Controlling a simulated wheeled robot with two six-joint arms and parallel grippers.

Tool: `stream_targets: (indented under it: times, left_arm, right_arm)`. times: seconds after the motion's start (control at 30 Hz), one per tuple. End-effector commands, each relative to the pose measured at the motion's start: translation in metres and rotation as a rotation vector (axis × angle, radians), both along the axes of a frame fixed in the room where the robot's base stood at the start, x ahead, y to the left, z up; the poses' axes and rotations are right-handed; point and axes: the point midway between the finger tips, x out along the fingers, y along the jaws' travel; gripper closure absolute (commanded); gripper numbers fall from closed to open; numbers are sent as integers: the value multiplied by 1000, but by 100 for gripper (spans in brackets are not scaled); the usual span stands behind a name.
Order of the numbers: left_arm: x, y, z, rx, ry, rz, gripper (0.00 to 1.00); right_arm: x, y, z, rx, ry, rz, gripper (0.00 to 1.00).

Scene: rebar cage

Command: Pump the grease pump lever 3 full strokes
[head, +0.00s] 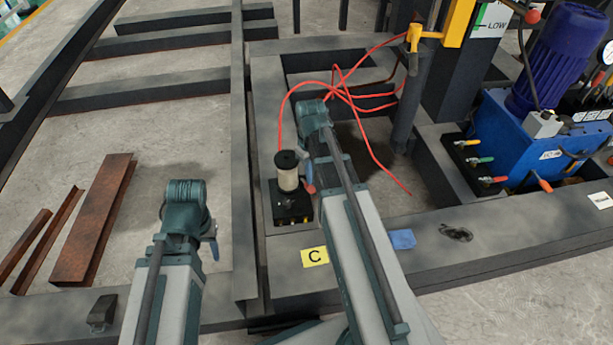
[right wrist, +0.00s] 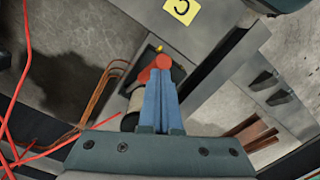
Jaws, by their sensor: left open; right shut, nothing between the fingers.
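The grease pump (head: 289,172), a cream cylinder with a black cap on a black base, stands on the dark steel frame. Its red lever end (head: 310,188) is at the pump's right side. In the right wrist view the red lever end (right wrist: 163,62) is just past the fingertips. My right gripper (head: 308,172) has its blue fingers pressed together, empty, beside the pump; they also show in the right wrist view (right wrist: 161,82). I cannot tell whether they touch the lever. My left gripper (head: 214,247) is open and empty, left of the pump, its fingers partly hidden.
Red hoses (head: 345,95) run behind the pump. A blue hydraulic unit (head: 535,130) stands at the right. Rusty steel sections (head: 95,220) lie on the left floor. A long beam (head: 241,180) runs between my grippers.

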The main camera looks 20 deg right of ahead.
Motion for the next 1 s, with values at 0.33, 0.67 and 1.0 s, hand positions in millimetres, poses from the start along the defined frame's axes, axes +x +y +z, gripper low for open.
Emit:
stream_targets:
  times: [0.33, 0.67, 1.0]
  left_arm:
    - [0, 0, 2, -1, 0, 0, 50]
    - [0, 0, -3, -1, 0, 0, 50]
    - [0, 0, -8, -1, 0, 0, 50]
  right_arm:
    - [1, 0, 2, 0, 0, 0, 100]
    - [-2, 1, -2, 0, 0, 0, 100]
    - [-8, 2, -8, 0, 0, 0, 100]
